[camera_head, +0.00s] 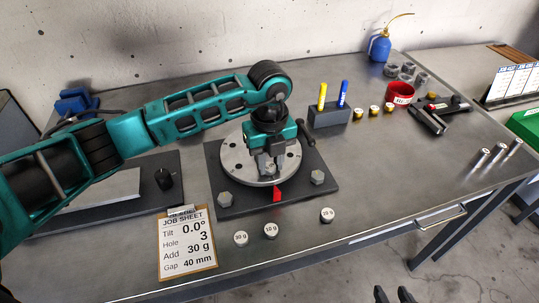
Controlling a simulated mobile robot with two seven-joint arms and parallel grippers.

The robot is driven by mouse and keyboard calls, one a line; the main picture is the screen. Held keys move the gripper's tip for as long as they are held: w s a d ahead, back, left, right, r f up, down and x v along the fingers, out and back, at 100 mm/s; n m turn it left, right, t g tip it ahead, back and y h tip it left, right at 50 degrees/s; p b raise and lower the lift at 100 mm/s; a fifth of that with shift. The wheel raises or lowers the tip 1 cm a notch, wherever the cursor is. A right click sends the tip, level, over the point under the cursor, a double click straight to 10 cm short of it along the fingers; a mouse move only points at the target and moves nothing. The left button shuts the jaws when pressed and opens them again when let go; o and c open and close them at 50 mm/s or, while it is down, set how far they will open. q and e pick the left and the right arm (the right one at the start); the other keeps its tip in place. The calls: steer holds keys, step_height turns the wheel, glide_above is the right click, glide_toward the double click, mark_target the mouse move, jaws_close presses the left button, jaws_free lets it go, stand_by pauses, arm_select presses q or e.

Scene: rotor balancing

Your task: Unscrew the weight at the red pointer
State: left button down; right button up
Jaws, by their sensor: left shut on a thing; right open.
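The round grey rotor disc (232,157) lies on a dark square base plate (228,204) in the middle of the bench. The red pointer (278,195) is at the disc's front edge. My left gripper (269,171) reaches down over the front part of the disc, just behind the pointer. It is shut on a small metal weight, mostly hidden between the fingers. My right gripper (393,295) shows only as two dark fingertips at the bottom edge, apart and empty, in front of the bench.
Loose weights marked 30 g (240,238), 10 g (270,231) and 25 g (327,215) stand on the front bench. A job sheet (187,246) lies front left. A pen block (329,117), a red cup (399,93) and a blue oil can (380,47) stand behind. The right front is mostly clear.

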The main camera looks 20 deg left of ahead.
arm_select(q)
steer(key=n+p, duration=0.1)
steer(key=n, duration=0.2)
steer(key=shift+r, duration=0.2)
steer(key=shift+f+n+p, duration=0.1)
steer(key=shift+n+p, duration=0.35)
steer(key=shift+n, duration=0.25)
steer(key=n, duration=0.4)
steer(key=shift+f, duration=0.1)
steer(key=n, duration=0.5)
steer(key=shift+r, duration=0.25)
steer(key=shift+r, duration=0.75)
steer(key=shift+r, duration=2.55)
